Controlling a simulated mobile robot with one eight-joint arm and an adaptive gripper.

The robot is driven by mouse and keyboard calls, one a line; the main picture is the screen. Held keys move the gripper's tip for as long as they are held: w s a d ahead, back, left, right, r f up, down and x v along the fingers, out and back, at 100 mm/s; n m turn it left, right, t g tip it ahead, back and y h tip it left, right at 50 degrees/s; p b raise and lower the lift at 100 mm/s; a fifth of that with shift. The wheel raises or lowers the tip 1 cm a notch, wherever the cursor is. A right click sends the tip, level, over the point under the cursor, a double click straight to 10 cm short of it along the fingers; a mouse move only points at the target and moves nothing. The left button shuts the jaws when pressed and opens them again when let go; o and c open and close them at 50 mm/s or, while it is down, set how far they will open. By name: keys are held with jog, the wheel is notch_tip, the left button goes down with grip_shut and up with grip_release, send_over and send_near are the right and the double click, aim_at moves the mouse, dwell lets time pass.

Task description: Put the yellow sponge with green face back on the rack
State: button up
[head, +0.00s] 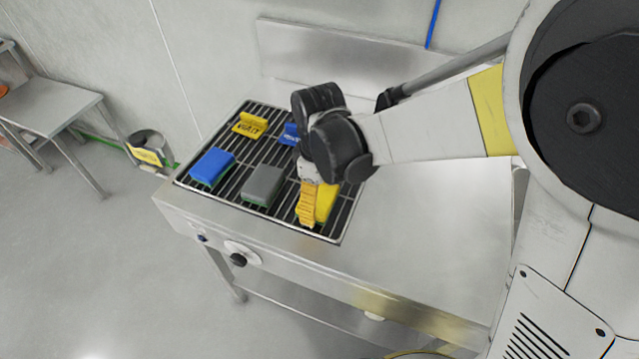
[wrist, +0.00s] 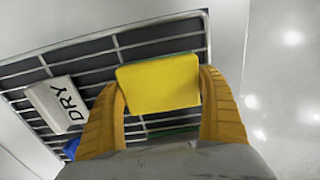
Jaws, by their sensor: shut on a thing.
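The yellow sponge (head: 327,200) is at the front right part of the wire rack (head: 338,232) in the head view. My gripper (head: 314,212) is shut on it, with one orange-yellow finger showing along its left side. In the wrist view the sponge (wrist: 160,84) sits between both fingers, its plain yellow face toward the camera. The rack bars (wrist: 75,60) run beneath it. Its green face is mostly hidden. I cannot tell whether the sponge touches the bars or is just above them.
A blue sponge (head: 212,167) and a grey sponge (head: 262,184) lie on the rack. A white "DRY" sign (wrist: 58,103) shows in the wrist view. The steel table (head: 420,235) is bare to the right.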

aim_at(319, 196)
jog(key=shift+f, duration=0.15)
jog(key=o, duration=0.9)
jog(key=shift+o, duration=0.2)
notch_tip(319, 196, up, 12)
jog(key=p, duration=0.5)
jog(key=s+d+r+m+t, duration=0.2)
jog(key=s+d+m, duration=0.1)
jog(key=d, duration=0.4)
jog(key=s+d+r+m+t, duration=0.2)
jog(key=s+d+m, duration=0.1)
jog(key=d+m, duration=0.3)
jog(key=s+d+r+m+t, duration=0.2)
jog(key=d+m, duration=0.3)
jog(key=d, duration=0.3)
jog(key=shift+s+d+r+t, duration=0.35)
jog(key=shift+s+t, duration=0.1)
jog(key=shift+t, duration=0.15)
